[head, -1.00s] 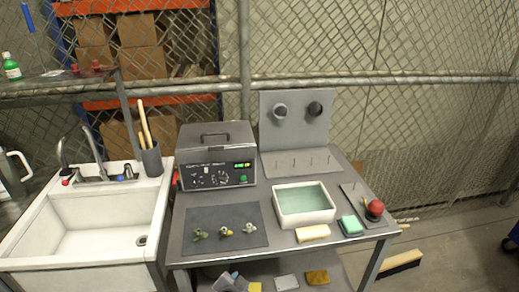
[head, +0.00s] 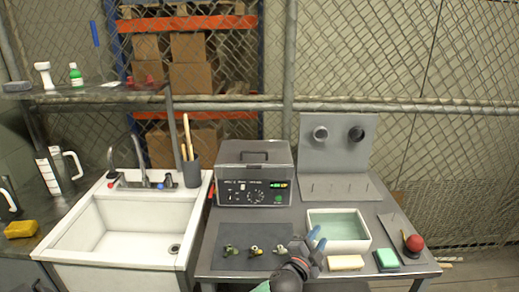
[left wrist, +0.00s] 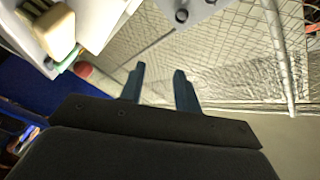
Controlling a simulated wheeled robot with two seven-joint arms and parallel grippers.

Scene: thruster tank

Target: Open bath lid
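The ultrasonic bath (head: 253,179) is a grey box with a control panel and green display, at the back of the grey table. Its lid (head: 253,156), with a dark handle on top, is shut. My left gripper (head: 315,236) is low in the head view, in front of the white water-filled basin and apart from the bath. In the left wrist view its two fingers (left wrist: 160,85) stand apart with nothing between them. My right gripper shows in neither view.
Several small thrusters (head: 254,250) lie on a dark mat (head: 225,262) in front of the bath. The white basin (head: 354,247), a cream sponge (head: 346,262), a green sponge (head: 387,260) and a red ball (head: 414,243) are to the right. A sink (head: 125,230) stands left.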

